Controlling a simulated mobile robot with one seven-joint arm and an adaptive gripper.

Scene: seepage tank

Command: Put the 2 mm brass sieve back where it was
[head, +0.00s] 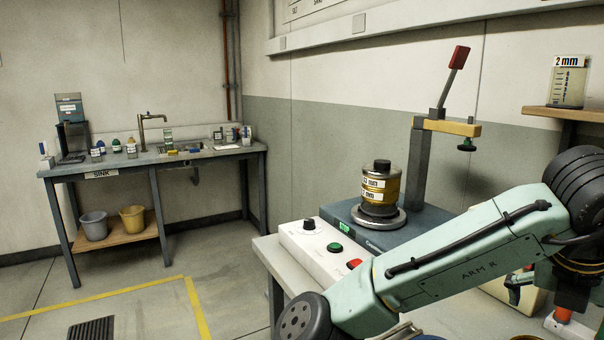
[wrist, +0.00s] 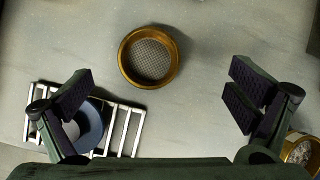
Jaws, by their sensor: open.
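A round brass sieve (wrist: 148,57) with a fine mesh lies on a pale worktop in the wrist view. No size label can be read on it, so I cannot tell whether it is the 2 mm one. My gripper (wrist: 160,95) is open and empty, its fingers wide apart, with the sieve ahead between them and not touched. In the head view a stack of brass sieves (head: 379,190) with "mm" labels and a dark top stands on the shaker (head: 413,228). My gripper is out of the head view.
A metal rack (wrist: 126,128) with a blue-grey ring lies by the left finger. Another round brass item (wrist: 301,150) is partly seen at right. The clamp post (head: 418,165) with its red-handled lever stands beside the stack. A jar marked "2 mm" (head: 568,88) sits on a shelf.

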